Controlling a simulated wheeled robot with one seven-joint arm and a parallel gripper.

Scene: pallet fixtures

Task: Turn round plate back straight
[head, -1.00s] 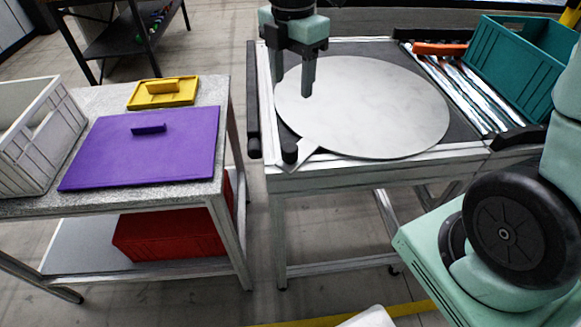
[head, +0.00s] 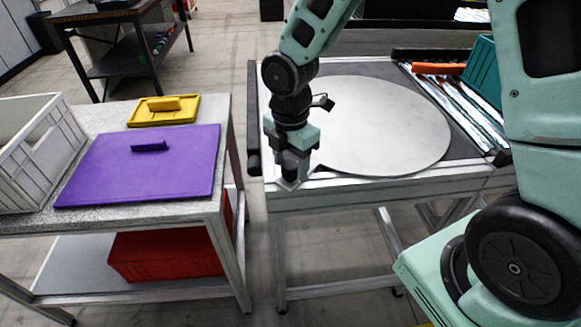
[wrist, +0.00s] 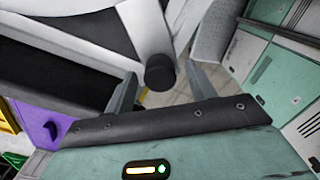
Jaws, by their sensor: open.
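The round plate (head: 385,125) is a pale grey disc lying flat on the dark-topped pallet table. Its tab points to the front left corner in the head view and is mostly hidden behind my gripper (head: 290,176). My gripper is low over that corner, pointing down. In the wrist view, my gripper (wrist: 161,88) is open, its two grey fingers apart on either side of a black round knob (wrist: 160,72). The fingers do not appear to touch the knob. Pale metal (wrist: 145,25), possibly the tab, runs behind it. I cannot tell the plate's exact angle.
A black bar (head: 253,120) runs along the table's left edge. A teal crate (head: 480,75) and an orange-handled item (head: 438,68) are at the right. A side table with a purple lid (head: 145,170), yellow lid (head: 163,110) and grey crate (head: 40,150) stands left, across a gap.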

